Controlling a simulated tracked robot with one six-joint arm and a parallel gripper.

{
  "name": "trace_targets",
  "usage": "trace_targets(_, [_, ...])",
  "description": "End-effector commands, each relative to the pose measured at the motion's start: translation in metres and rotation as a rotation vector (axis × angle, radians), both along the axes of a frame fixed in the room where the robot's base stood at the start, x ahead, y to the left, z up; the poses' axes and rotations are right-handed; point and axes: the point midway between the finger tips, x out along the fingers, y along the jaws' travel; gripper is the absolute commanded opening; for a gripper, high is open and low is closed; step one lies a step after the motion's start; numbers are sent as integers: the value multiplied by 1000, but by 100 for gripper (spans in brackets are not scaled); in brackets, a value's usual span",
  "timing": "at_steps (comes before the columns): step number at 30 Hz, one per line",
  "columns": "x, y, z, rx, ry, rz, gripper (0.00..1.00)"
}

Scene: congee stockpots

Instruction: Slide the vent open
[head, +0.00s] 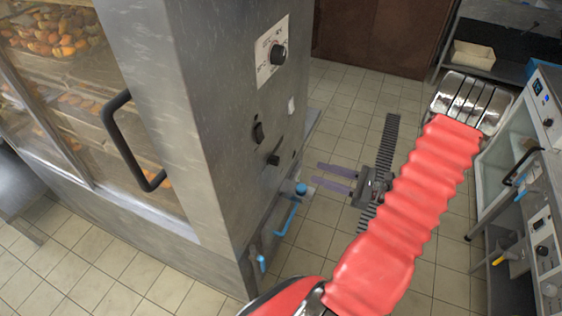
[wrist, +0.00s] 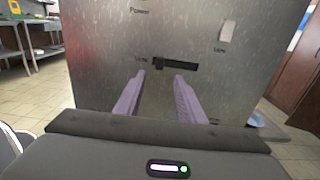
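The vent slider appears to be the dark horizontal slot (wrist: 180,66) with a small black tab near its left end, on the steel side of the cabinet in the wrist view. In the head view a black protruding tab (head: 273,159) on that side seems to be the same part. My gripper (head: 316,173) is open, its two purple fingers pointing at the panel with clear space before it. In the wrist view my gripper (wrist: 160,76) sits just below the slot, empty, with its fingers apart on either side of the tab. Whether the vent is open cannot be told.
The steel cabinet (head: 215,120) has a glass door with a black handle (head: 133,140), a dial (head: 278,54) and a rocker switch (head: 258,132). Blue-handled pipes (head: 287,216) stand low beside it. A counter with appliances (head: 540,190) is at right. Tiled floor lies between.

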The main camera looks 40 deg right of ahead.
Motion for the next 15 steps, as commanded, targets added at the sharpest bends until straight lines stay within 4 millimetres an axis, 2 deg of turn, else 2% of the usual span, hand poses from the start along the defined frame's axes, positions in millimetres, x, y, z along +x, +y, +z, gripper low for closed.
trace_targets(5, [9,6,0,0,0,3,36])
trace_targets(15, [45,27,0,-1,0,4,36])
